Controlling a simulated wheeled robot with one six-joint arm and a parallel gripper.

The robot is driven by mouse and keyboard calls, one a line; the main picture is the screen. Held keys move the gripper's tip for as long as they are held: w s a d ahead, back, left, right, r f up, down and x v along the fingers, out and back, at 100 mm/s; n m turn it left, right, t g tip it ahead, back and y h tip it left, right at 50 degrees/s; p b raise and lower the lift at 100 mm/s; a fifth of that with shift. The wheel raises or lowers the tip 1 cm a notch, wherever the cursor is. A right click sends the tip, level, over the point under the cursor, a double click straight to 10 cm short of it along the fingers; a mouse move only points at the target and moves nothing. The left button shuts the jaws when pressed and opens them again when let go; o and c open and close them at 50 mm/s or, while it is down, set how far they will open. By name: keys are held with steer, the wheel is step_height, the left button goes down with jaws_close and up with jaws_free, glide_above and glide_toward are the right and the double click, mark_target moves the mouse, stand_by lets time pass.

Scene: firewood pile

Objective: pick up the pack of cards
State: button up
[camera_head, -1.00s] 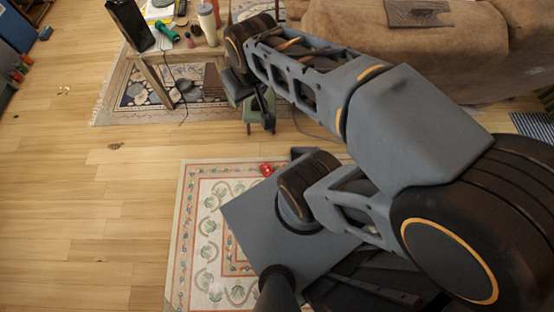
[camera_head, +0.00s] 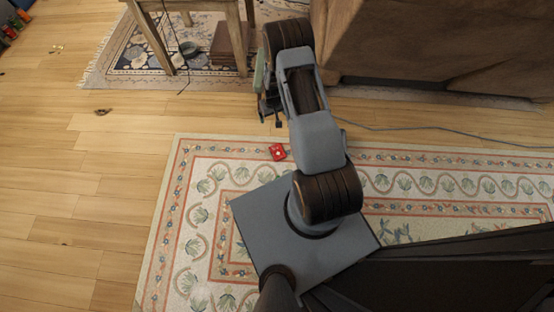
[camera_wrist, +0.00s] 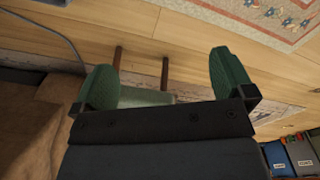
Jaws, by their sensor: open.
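A small red box with a white mark, which looks like the pack of cards (camera_head: 277,152), lies on the patterned rug (camera_head: 207,183) near its far edge, just beyond my base. My gripper (camera_head: 267,104) is seen nearly edge-on in the head view, above the wooden floor, a little beyond the pack and not touching it. In the wrist view my gripper (camera_wrist: 163,62) shows two green fingers spread wide apart with nothing held between them. I cannot make out the pack in the wrist view.
A brown sofa (camera_head: 420,45) stands at the back right, close to my arm. A wooden table (camera_head: 162,45) stands at the back left on a second rug (camera_head: 118,70). A thin cable (camera_head: 420,129) runs along the floor. Open floor (camera_head: 60,180) lies at the left.

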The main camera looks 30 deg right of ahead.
steer(key=b, duration=0.7)
glide_above(277, 151)
steer(key=shift+g, duration=0.3)
steer(key=f, duration=2.3)
steer(key=shift+s+d, duration=0.15)
steer(key=shift+s, duration=0.05)
steer(key=shift+f+b, duration=1.95)
steer(key=shift+f, duration=1.45)
steer(key=shift+r, duration=0.1)
steer(key=shift+c, duration=0.5)
steer(key=c, duration=0.9)
steer(key=shift+c, duration=0.2)
